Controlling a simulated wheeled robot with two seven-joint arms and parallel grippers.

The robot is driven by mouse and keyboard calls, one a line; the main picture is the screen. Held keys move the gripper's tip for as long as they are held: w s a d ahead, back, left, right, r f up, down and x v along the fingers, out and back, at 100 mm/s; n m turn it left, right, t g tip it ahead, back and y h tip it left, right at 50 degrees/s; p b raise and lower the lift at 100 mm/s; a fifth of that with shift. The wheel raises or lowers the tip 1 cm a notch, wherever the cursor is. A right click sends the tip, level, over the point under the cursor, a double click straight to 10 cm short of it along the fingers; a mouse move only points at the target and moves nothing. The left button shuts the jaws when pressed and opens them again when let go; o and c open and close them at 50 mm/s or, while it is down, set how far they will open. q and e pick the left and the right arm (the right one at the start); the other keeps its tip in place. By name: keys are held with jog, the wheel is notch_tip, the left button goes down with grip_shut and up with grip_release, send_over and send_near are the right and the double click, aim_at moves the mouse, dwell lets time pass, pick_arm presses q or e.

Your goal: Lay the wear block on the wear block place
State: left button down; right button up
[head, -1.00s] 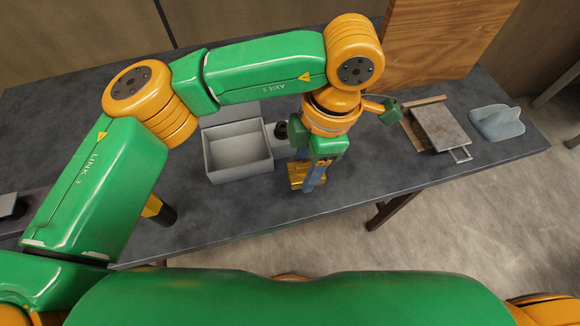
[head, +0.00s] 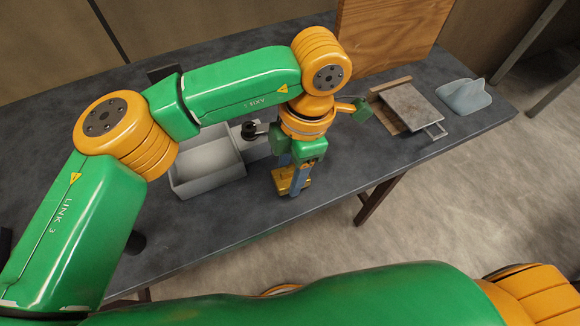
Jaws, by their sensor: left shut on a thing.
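My left gripper (head: 294,180) points down over the front part of the dark table, right of the grey bin. Its blue fingers are shut on a yellow-gold block (head: 281,178), which I take to be the wear block. The fingers partly hide the block, and I cannot tell whether it touches the tabletop. I cannot tell for sure which spot is the wear block place. My right gripper is not in view.
The grey open bin (head: 208,164) stands left of the gripper. A steel plate with a handle (head: 415,106) lies at the right with a brown wooden piece beside it. A blue-grey item (head: 464,97) lies near the right end. The table (head: 345,165) between gripper and plate is clear.

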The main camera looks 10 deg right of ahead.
pick_arm(q)
jog(key=shift+f+b, duration=0.95)
jog(key=shift+f, duration=0.05)
dwell(1.3)
jog(key=shift+c, duration=0.9)
grip_release()
jog(key=shift+r, duration=0.15)
jog(key=shift+r+p, duration=2.2)
jog(key=shift+r, duration=0.7)
